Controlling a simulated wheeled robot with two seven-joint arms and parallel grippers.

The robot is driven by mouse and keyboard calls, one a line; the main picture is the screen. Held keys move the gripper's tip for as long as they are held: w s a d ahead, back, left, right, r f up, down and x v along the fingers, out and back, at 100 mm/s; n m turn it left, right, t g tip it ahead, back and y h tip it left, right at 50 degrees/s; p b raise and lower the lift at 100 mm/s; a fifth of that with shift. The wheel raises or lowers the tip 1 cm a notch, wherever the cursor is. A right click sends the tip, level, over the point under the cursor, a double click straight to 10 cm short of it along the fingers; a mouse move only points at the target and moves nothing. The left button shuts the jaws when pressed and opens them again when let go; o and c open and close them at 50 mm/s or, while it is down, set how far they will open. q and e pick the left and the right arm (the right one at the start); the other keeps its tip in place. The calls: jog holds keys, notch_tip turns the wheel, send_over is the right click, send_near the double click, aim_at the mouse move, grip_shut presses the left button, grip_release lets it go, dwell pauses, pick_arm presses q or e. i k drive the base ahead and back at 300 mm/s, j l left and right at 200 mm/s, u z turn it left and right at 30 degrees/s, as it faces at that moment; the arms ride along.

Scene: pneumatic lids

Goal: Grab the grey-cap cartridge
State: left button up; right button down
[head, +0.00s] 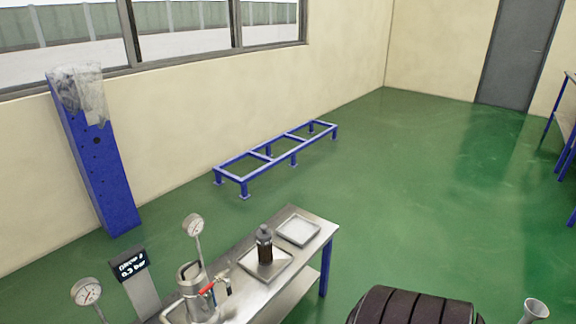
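A dark brown cartridge (264,249) with a dark grey cap stands upright on a shallow metal tray (280,268) on the steel table. It is the only cartridge I can make out, and its label is too small to read. Neither of my grippers shows in the head view.
The steel table (309,253) also holds an empty square tray (298,230), a metal vessel with a red handle (207,288), gauges (193,226) and a display reading 0.3 bar (130,265). A low blue frame (265,158) stands by the wall.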

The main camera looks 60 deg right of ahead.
aim_at(264, 235)
jog(key=z, duration=1.65)
jog(key=i+l+u, duration=0.1)
jog(key=u, duration=0.35)
jog(key=l+u, duration=0.2)
jog(key=u, duration=0.2)
jog(key=i+l+u, duration=0.1)
jog(key=u, duration=0.35)
